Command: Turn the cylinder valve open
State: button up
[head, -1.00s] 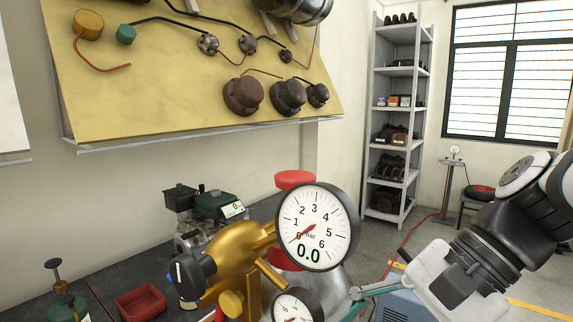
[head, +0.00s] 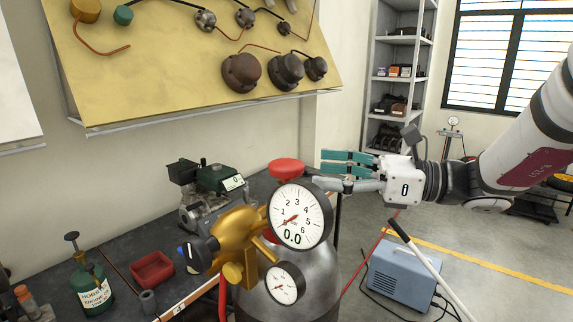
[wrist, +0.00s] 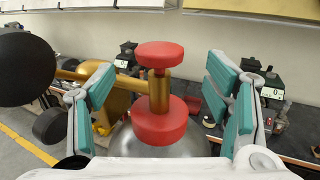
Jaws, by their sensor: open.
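The gas cylinder (head: 322,278) stands upright in front of the bench, grey and rounded at the top. Its red valve handwheel (head: 287,169) shows behind the big gauge; the wrist view shows this red knob (wrist: 159,55) on a brass stem, with a thicker red collar (wrist: 160,121) below. A brass regulator (head: 238,243) carries a large gauge (head: 299,216) reading 0.0 and a smaller gauge (head: 285,284). My gripper (head: 325,170) is open and empty, to the right of the handwheel. In the wrist view its teal fingers (wrist: 165,90) stand either side of the stem, apart from it.
The dark bench (head: 110,245) holds a small engine (head: 208,195), a red tray (head: 152,269) and a green oil can (head: 92,288). A blue-grey box (head: 402,275) stands on the floor to the right. A sloping yellow board (head: 180,60) hangs above the bench.

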aim_at(269, 166)
jog(key=x, duration=0.7)
jog(key=shift+a+p, duration=0.25)
jog(key=shift+p, duration=0.15)
jog(key=c, duration=1.2)
